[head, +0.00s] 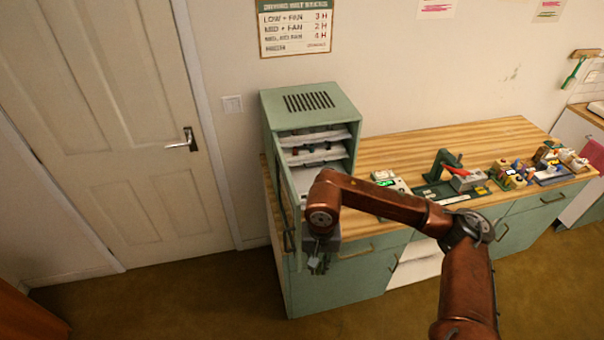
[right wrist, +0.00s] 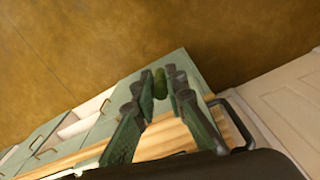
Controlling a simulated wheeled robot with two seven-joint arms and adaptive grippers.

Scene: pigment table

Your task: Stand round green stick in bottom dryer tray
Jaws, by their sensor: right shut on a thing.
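My right gripper (head: 318,264) hangs in front of the cabinet's left end, below the dryer opening. In the right wrist view its fingers (right wrist: 163,92) are shut on a short, round green stick (right wrist: 177,78), whose end shows between the fingertips. In the head view the stick is too small to make out. The green dryer (head: 333,103) stands on the left end of the counter with its front open. Its upper tray (head: 314,139) and middle tray (head: 316,156) show; the bottom dryer tray (head: 302,181) is partly hidden by my right arm. My left gripper is out of view.
The dryer's open door (head: 284,195) extends toward me on the left, near my gripper. A green press (head: 445,165) and several small containers (head: 515,173) stand farther right on the wooden counter (head: 400,150). The floor in front is clear.

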